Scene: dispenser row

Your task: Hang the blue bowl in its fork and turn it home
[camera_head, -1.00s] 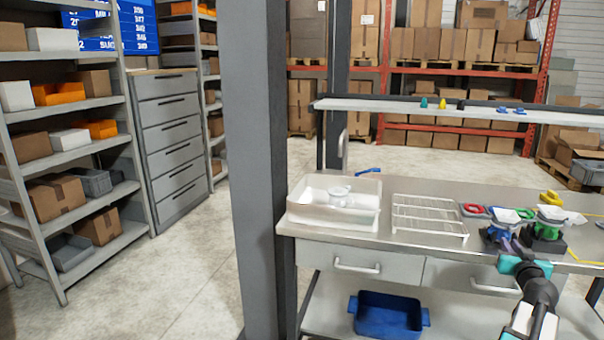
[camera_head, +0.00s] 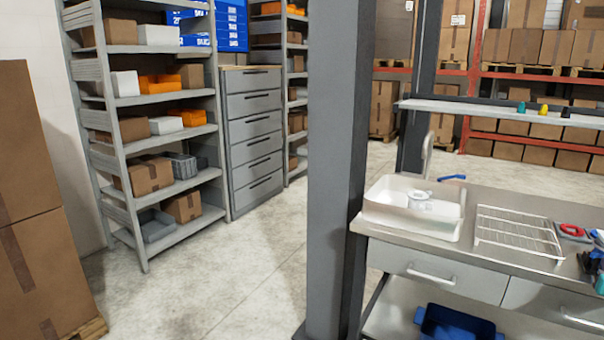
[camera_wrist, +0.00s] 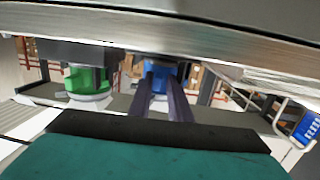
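In the wrist view, two dark purple fingers of my gripper (camera_wrist: 163,88) stand a little apart and reach toward a blue piece (camera_wrist: 157,76). The blue piece appears at or just beyond the fingertips. I cannot tell whether it is the bowl or whether the fingers grip it. A green piece (camera_wrist: 86,80) with a pale rim stands to its left, under a dark block (camera_wrist: 85,53).
The steel bench (camera_head: 470,202) carries a white tub (camera_head: 385,213) and a white wire rack (camera_head: 518,243). A red ring piece (camera_head: 572,230) lies right of the rack. A blue bin (camera_head: 455,325) sits below. A grey post (camera_head: 335,170) stands at the bench's left end; open floor lies beyond.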

